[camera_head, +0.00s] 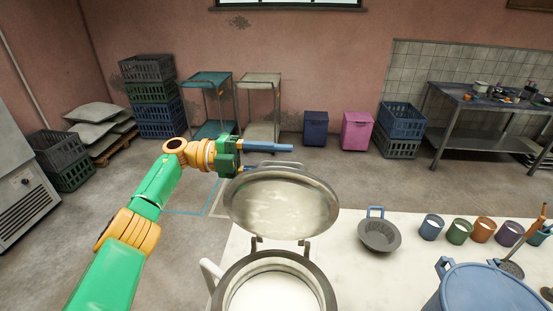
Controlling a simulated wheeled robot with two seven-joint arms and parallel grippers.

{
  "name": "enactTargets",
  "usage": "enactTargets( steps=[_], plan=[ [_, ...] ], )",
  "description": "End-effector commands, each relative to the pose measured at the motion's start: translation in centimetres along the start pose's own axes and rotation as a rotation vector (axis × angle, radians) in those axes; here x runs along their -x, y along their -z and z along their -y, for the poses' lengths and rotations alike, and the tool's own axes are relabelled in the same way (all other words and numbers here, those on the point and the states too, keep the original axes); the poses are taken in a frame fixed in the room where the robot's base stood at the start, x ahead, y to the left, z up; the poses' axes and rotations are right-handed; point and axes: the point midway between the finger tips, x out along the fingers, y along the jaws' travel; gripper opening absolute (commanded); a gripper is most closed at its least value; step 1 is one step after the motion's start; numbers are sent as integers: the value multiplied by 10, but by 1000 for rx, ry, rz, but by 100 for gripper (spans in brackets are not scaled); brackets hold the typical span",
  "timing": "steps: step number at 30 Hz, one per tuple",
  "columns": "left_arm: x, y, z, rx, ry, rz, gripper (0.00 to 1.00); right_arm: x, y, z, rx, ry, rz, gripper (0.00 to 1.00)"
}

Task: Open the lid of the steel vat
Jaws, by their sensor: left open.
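The steel vat (318,272) stands at the bottom centre on the pale worktop, its mouth open with a white content showing inside. Its round lid (282,205) is swung up and stands steeply tilted on hinge arms at the vat's far rim, its underside facing me. A thin grey handle (292,164) shows at the lid's top edge. My left gripper (275,157) is open at that top edge, its blue fingers pointing right. One finger is above the handle and the other is partly hidden by the lid. Whether they touch the handle, I cannot tell. My right gripper is not in view.
A dark strainer (380,236), several coloured cups (431,228) and a large blue lidded pot (487,290) stand right of the vat on the worktop (350,285). Crates, trolleys and two bins stand along the back wall. The floor between is clear.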

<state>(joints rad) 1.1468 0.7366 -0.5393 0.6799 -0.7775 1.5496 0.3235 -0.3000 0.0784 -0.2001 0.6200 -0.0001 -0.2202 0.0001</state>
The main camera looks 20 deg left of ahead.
Motion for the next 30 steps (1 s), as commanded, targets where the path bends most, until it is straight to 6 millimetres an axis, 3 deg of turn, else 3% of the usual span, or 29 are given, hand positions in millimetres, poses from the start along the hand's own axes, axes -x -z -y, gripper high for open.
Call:
enactTargets(
  steps=[8,13,20,24,30],
  plan=[
    [0,0,3,-5,0,1,50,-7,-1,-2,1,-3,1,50],
    [-1,13,32,-9,-4,1,50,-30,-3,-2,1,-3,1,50],
    [-4,69,77,-14,-2,1,50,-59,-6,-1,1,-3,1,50],
    [-7,112,86,-11,-2,2,50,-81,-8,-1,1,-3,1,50],
    [-9,151,103,-6,0,1,50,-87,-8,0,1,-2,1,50]
  ],
)
